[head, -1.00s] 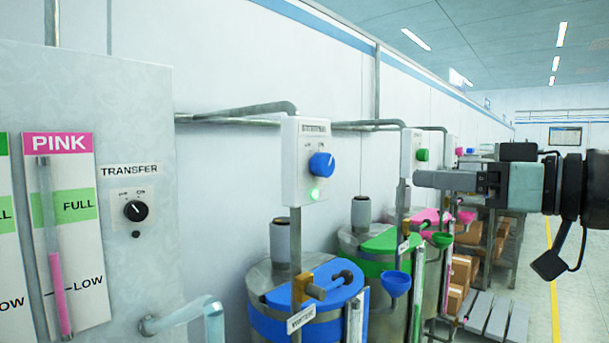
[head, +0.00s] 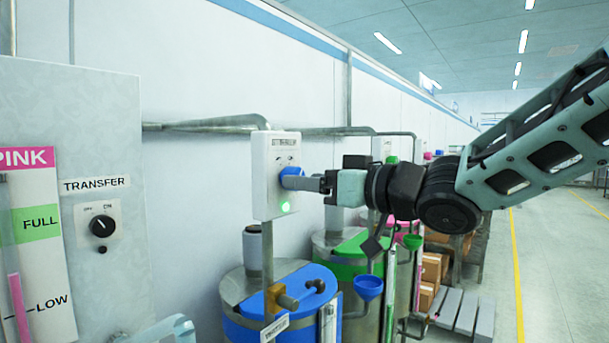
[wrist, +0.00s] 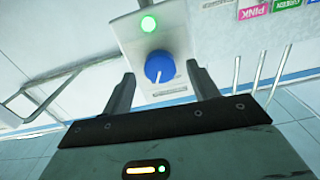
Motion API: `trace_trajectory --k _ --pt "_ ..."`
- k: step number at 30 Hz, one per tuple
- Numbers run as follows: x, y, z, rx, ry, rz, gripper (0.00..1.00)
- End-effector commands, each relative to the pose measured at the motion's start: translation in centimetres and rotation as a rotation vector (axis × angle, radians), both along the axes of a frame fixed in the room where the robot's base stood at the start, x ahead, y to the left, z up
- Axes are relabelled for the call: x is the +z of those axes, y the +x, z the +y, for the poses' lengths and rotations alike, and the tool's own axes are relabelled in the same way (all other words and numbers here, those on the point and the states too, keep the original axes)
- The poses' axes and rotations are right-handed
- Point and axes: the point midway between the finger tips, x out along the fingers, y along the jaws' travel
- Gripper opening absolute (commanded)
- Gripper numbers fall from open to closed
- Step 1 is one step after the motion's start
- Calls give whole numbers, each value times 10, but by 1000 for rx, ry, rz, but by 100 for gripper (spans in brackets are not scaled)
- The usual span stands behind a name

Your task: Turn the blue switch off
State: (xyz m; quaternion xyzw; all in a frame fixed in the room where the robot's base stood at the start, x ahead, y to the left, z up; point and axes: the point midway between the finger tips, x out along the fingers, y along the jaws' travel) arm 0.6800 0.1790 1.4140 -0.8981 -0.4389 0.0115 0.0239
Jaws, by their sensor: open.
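The blue switch is a round knob (head: 291,177) on the front of a white control box (head: 262,205) above the blue-lidded drum. A green light (head: 284,206) glows on the box below the knob. My gripper (head: 305,183) points left at the knob and partly covers it in the head view. In the wrist view the blue knob (wrist: 159,67) with its white pointer line lies between and beyond the tips of my open gripper (wrist: 160,92). The lit green light (wrist: 148,23) shows there too. I cannot tell whether a finger touches the knob.
The blue-lidded drum (head: 245,284) stands below the box, with a blue funnel (head: 369,288) to its right. A green-lidded drum (head: 350,245) stands behind. A grey panel with a black transfer knob (head: 102,226) is at left.

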Motion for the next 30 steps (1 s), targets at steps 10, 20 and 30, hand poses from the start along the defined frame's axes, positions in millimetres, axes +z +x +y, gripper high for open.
trace_trajectory --k 10,20,30 --pt "0 11 14 -1 -1 1 59" --pt "0 11 14 -1 0 0 15" --pt "-2 11 14 -2 -19 -24 15"
